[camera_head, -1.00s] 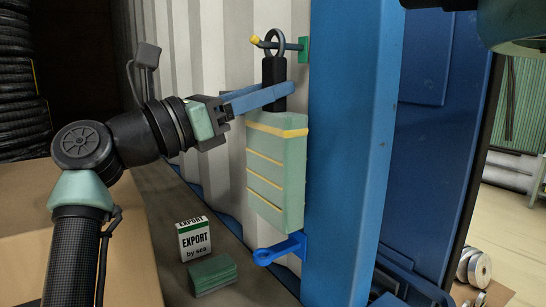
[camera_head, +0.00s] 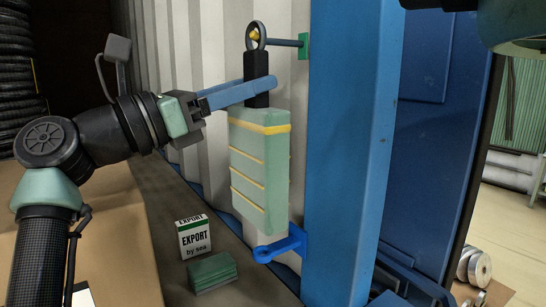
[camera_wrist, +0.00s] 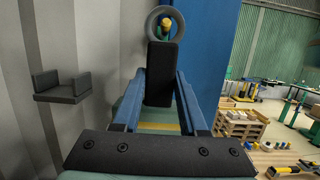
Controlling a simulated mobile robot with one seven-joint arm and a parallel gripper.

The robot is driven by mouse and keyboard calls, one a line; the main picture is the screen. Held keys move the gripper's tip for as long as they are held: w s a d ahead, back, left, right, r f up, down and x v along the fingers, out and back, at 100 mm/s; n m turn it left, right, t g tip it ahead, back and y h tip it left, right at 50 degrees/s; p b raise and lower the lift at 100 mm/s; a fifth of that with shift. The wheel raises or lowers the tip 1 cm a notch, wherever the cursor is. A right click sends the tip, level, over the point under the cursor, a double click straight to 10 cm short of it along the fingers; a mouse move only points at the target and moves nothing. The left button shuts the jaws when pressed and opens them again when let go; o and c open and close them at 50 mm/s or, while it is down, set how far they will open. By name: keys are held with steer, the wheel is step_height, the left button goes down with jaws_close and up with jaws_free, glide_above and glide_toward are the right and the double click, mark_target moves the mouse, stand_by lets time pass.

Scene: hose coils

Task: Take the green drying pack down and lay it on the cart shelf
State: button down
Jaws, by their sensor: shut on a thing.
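The green drying pack (camera_head: 260,170) is a pale green block with yellow bands, hanging upright below a black handle (camera_head: 256,75) with a ring (camera_head: 255,35) on top. My gripper (camera_head: 262,86) is shut on the black handle, its blue fingers on either side; the wrist view shows the handle (camera_wrist: 160,75) between them. The ring is at the yellow tip of the peg (camera_head: 285,43), and the tip shows through it in both views. I cannot tell whether the ring is still around the peg. I cannot make out the cart shelf for sure.
A blue bracket with an eye (camera_head: 282,246) sticks out just below the pack. A blue post (camera_head: 350,150) stands close on its right. An EXPORT carton (camera_head: 194,238) and a dark green block (camera_head: 212,273) lie lower left. A dark grey holder (camera_wrist: 60,88) is on the wall.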

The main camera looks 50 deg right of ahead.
steer(key=shift+w+a+r, duration=0.1)
steer(key=shift+a, duration=0.55)
steer(key=w+a, duration=0.1)
steer(key=a, duration=0.5)
steer(key=shift+w+r, duration=0.15)
steer(key=shift+w, duration=0.1)
